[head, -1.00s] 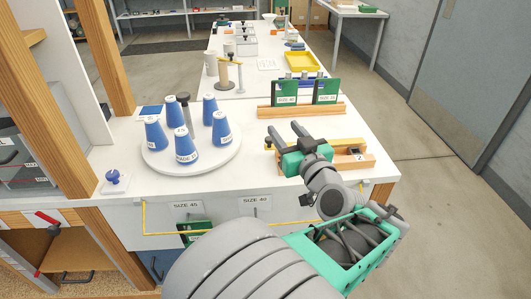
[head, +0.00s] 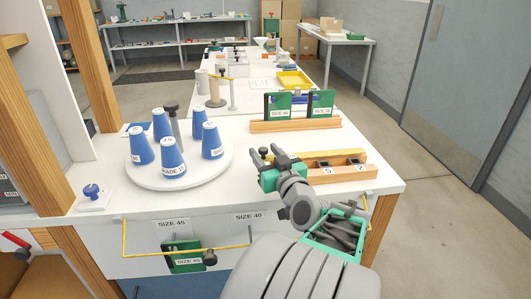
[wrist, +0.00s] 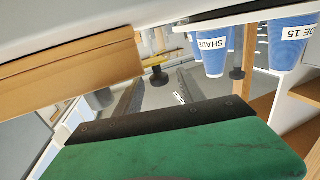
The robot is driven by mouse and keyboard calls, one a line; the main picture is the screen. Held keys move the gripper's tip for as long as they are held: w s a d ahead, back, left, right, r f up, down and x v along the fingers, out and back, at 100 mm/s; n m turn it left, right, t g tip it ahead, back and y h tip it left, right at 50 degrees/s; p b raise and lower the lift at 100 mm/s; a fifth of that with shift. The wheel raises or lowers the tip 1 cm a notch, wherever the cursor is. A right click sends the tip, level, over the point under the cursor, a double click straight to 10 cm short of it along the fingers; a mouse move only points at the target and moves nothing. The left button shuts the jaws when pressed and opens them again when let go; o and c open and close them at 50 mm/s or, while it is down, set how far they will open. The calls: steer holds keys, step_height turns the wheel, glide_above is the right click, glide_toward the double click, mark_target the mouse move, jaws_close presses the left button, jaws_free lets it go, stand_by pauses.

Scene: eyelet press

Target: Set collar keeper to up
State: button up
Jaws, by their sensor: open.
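My gripper (head: 264,156) is open and empty in the head view. It is between the round tray of blue cones and the wooden block, low over the white table. In the wrist view its two dark fingers (wrist: 158,90) are apart, with a black knob (wrist: 157,77) showing beyond them. No part is labelled as the collar keeper, and I cannot tell which part it is. A black-knobbed post (head: 172,120) stands among the cones, and a stand with a yellow arm (head: 222,78) is farther back.
The white round tray (head: 192,182) holds several blue cones (head: 173,157). The wooden block (head: 353,175) is right of my gripper, and green plates (head: 278,107) stand in a rack behind. A yellow rail (head: 125,240) and a green plate (head: 186,258) are at the table front.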

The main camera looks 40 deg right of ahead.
jaws_close()
stand_by(0.5)
